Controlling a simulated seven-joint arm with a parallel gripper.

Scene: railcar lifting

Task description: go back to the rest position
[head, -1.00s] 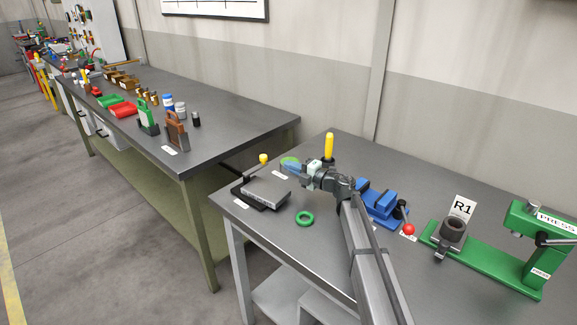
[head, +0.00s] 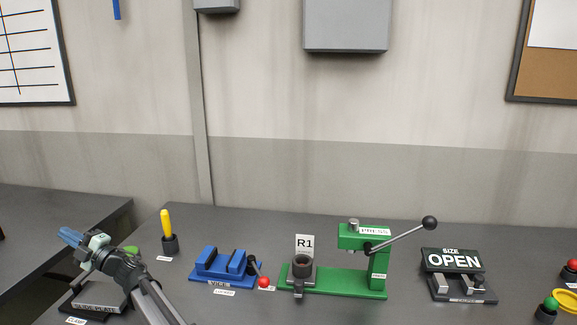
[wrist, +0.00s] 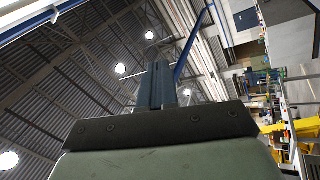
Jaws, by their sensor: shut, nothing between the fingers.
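My gripper (head: 70,237) is at the lower left of the head view, above the bench near the clamp plate, with its blue fingers pointing up and left. In the wrist view the fingers (wrist: 157,85) are together with nothing between them, and they point toward the roof and the far hall. My arm reaches in from the bottom edge of the head view.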

